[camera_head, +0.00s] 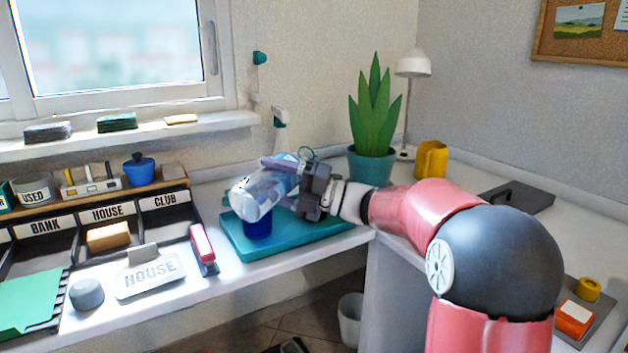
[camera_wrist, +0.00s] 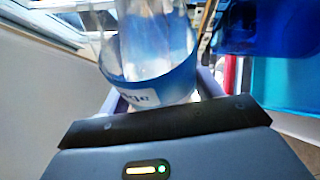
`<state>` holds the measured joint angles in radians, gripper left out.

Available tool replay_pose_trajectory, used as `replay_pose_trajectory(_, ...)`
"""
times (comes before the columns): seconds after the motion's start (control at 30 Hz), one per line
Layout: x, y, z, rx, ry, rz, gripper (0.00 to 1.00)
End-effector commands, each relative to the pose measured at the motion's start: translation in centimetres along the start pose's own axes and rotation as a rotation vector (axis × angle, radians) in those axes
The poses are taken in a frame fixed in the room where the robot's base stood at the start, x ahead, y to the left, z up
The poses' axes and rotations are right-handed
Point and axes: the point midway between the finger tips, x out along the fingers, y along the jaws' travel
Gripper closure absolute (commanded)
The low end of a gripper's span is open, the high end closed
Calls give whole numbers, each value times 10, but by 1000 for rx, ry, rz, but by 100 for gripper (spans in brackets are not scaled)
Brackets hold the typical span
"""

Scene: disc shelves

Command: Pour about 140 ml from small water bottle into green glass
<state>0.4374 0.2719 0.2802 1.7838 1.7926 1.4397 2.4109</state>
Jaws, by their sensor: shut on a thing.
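My gripper (camera_head: 287,187) is shut on the small water bottle (camera_head: 258,194), a clear bottle with a blue label band. The bottle is tilted well over, its far end low and to the left, above the teal tray. It also fills the upper middle of the wrist view (camera_wrist: 152,45), between the fingers. A dark blue vessel (camera_head: 257,227) stands on the tray just below the bottle, partly hidden by it. A blue vessel also shows in the wrist view (camera_wrist: 265,28). I cannot make out a green glass, nor any water stream.
The teal tray (camera_head: 300,240) lies on the white desk near its front edge. A potted plant (camera_head: 371,165) and a yellow mug (camera_head: 431,159) stand behind my arm.

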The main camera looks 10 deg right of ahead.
Motion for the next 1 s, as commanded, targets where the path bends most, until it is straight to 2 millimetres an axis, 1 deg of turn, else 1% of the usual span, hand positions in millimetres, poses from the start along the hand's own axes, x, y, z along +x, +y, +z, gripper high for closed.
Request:
replay_pose_trajectory(0.1,2,3,-4,1,0,3,76)
replay_pose_trajectory(0.3,2,3,-6,6,-2,4,76)
replay_pose_trajectory(1.0,4,3,-6,25,-6,10,76)
